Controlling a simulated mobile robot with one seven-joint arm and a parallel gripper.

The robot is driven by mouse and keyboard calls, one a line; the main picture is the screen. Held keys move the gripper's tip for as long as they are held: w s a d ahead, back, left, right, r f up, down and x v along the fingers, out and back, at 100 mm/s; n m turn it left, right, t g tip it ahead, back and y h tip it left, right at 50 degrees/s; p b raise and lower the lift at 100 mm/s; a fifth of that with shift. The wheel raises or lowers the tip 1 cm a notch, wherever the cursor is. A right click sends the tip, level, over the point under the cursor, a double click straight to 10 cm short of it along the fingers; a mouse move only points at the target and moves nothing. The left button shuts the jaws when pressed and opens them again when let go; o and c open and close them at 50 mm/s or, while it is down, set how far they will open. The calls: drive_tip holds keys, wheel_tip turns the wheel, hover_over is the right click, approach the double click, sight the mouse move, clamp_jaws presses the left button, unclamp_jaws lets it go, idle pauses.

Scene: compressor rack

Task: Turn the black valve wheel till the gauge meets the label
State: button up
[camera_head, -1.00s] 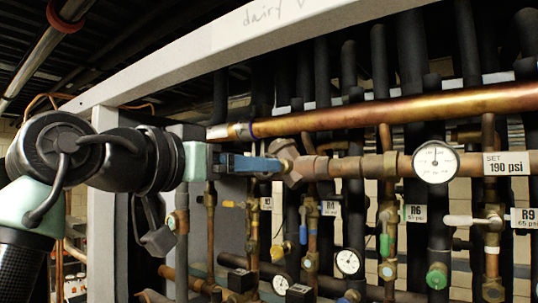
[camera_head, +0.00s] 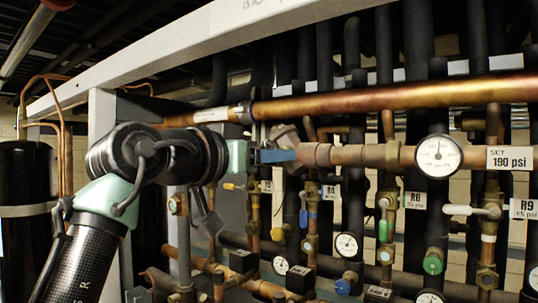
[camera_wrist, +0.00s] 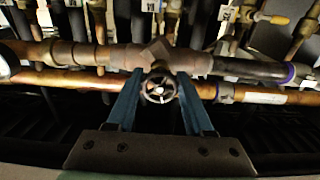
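The black valve wheel (camera_wrist: 158,87) is a small dark spoked wheel with a pale hub, on the valve body (camera_head: 287,138) of the copper pipe. In the wrist view it sits between the two blue fingers of my gripper (camera_wrist: 159,78), which are spread with a gap on each side. In the head view my gripper (camera_head: 278,156) points at the valve from the left and the wheel is hidden. The round white gauge (camera_head: 438,156) is on the same pipe; its needle points roughly upward, its figures too small to read. The label (camera_head: 511,158) reads "SET 190 psi".
A shiny copper pipe (camera_head: 370,101) runs just above the valve pipe, under a white frame beam (camera_head: 205,51). Below are several smaller gauges, coloured handles and tags such as R6 (camera_head: 415,200). Dark vertical pipes stand behind.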

clamp_jaws()
drive_tip(key=shift+n, duration=0.4)
drive_tip(key=n+p, duration=0.1)
drive_tip(key=n, duration=0.1)
drive_tip(key=shift+r+n+p, duration=0.1)
drive_tip(key=shift+n+p, duration=0.2)
drive_tip(key=shift+n, duration=0.1)
drive_tip(key=n+p, duration=0.1)
drive_tip(key=n, duration=0.2)
drive_tip(key=shift+d+n, duration=0.1)
drive_tip(key=shift+n, duration=0.3)
drive_tip(key=n+p, duration=0.2)
drive_tip(key=n, duration=0.1)
drive_tip(key=shift+r, duration=0.1)
drive_tip(key=shift+s+n+p, duration=0.1)
drive_tip(key=shift+n+p, duration=0.65)
drive_tip(key=shift+n, duration=1.35)
